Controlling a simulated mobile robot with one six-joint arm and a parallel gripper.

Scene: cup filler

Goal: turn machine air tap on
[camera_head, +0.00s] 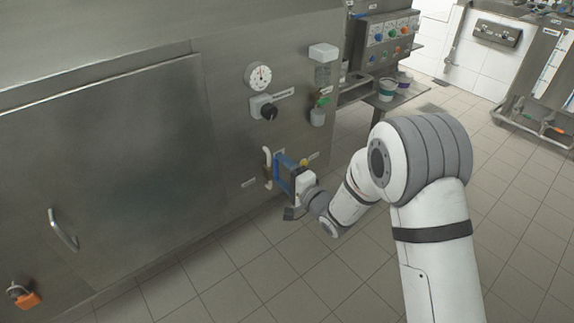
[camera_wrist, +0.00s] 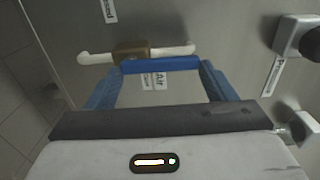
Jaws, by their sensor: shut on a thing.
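The air tap has a brass body (camera_wrist: 131,51) on a short white pipe (camera_wrist: 97,58), with a label reading "Air" (camera_wrist: 160,79) beside it on the steel panel. In the wrist view its blue lever (camera_wrist: 160,65) lies roughly along the pipe. My gripper (camera_wrist: 162,72) has one blue finger at each end of the lever and is shut on it. In the head view my gripper (camera_head: 286,172) is at the machine's front, close against the white pipe (camera_head: 267,167). The lever is hard to tell from my blue fingers there.
A gauge (camera_head: 258,76) and a black regulator knob (camera_head: 268,112) are above the tap. A clear filter unit (camera_head: 324,68) and a green-handled valve (camera_head: 322,102) are to the upper right. A yellow fitting (camera_head: 304,162) is close beside my gripper. The tiled floor below is clear.

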